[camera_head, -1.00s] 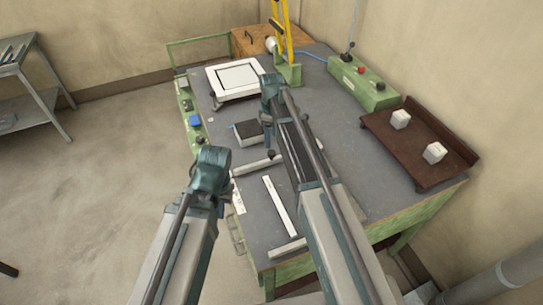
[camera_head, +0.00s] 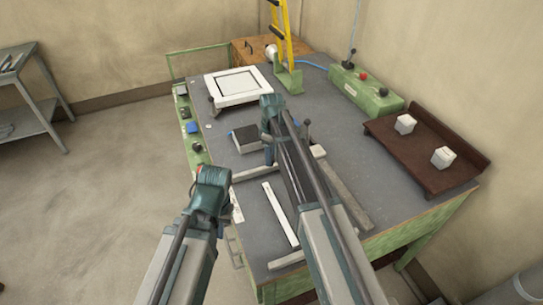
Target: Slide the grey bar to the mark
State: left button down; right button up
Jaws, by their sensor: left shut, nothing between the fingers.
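A long grey bar (camera_head: 345,190) lies on the bench just right of my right arm, partly hidden behind it; I cannot tell for sure that this is the task's grey bar. A pale narrow strip (camera_head: 280,214) lies left of that arm, between two crosspieces. I cannot make out the mark. My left gripper (camera_head: 212,188) is shut and empty, at the bench's left edge, apart from the strip. My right gripper (camera_head: 269,135) is over the bench beside a small dark-topped block (camera_head: 246,138); its fingers are mostly hidden by its own body.
A dark-knobbed clamp (camera_head: 308,132) stands right of my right arm. A white square frame (camera_head: 238,87) and a yellow upright (camera_head: 279,35) are at the back. A green control box (camera_head: 365,92) and a brown tray (camera_head: 408,160) with two white blocks are on the right.

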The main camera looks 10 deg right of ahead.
grip_shut()
dwell(1.1)
